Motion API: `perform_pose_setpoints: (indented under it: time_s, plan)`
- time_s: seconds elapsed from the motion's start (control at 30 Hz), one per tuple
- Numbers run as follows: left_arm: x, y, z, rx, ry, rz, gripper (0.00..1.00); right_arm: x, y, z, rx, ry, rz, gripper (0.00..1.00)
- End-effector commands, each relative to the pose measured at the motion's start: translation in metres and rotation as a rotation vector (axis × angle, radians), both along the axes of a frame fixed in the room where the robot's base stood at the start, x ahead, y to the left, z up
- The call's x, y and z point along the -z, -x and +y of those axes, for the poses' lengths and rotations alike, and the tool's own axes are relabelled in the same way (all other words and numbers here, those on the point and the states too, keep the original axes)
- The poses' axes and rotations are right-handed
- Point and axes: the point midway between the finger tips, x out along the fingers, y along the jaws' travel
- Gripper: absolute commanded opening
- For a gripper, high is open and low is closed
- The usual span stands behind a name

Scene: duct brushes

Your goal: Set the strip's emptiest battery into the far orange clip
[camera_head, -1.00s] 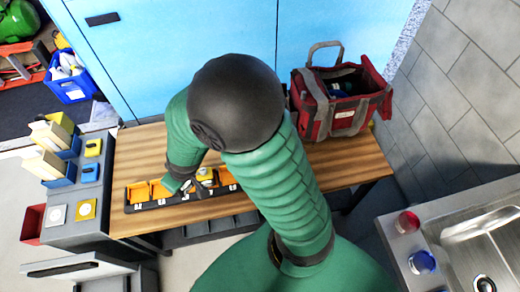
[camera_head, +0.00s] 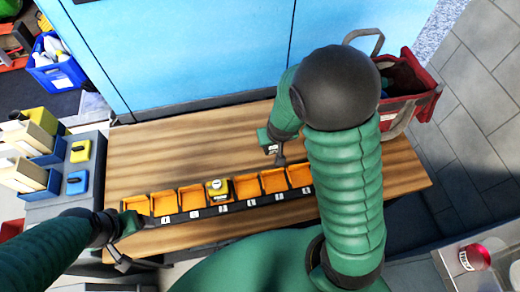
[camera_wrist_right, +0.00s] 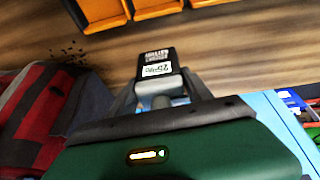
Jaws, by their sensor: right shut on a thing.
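The black strip (camera_head: 215,211) lies along the table's front with several orange clips (camera_head: 163,202) in a row. A yellow-and-black battery (camera_head: 219,197) sits in a middle clip; the other clips look empty. My right gripper (camera_head: 274,153) is behind the strip's right part, shut on a dark battery. In the right wrist view this battery (camera_wrist_right: 156,62) is black with white labels, between the fingers (camera_wrist_right: 160,100); its charge marking is not readable. Part of the strip's orange clips (camera_wrist_right: 155,8) shows at the top there. My left gripper (camera_head: 128,243) is open and empty at the strip's left end.
The wooden table (camera_head: 190,150) is clear behind the strip. A red tool bag (camera_head: 410,95) stands at the back right. Bins with blue and yellow blocks (camera_head: 77,182) stand at the left.

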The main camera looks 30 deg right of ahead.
Motion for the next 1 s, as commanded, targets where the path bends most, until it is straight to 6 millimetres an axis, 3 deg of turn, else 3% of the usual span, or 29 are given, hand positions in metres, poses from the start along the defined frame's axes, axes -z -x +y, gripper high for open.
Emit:
perform_pose_setpoints:
  time_s: [0.03,0.1,0.47,0.83,0.87,1.0]
  plan:
    - [0.016,0.001,0.000,0.000,0.000,0.001,0.78,0.020,0.001,-0.003,0.006,-0.002,0.002,0.00]
    - [0.027,0.001,0.000,0.000,0.000,0.002,0.78,0.037,0.000,-0.004,0.006,-0.004,0.003,0.00]
    - [0.060,0.001,-0.001,0.001,0.000,0.001,0.78,0.091,-0.001,-0.003,0.004,-0.004,0.006,0.00]
    - [0.061,0.001,0.000,0.000,0.000,0.001,0.78,0.096,-0.002,-0.003,0.002,-0.003,0.005,0.00]
    - [0.060,0.001,0.000,0.000,0.000,0.001,0.78,0.095,-0.002,-0.003,0.002,-0.004,0.007,0.61]
    - [0.060,0.001,0.000,0.000,0.000,0.001,0.78,0.095,-0.001,-0.003,0.002,-0.004,0.006,0.79]
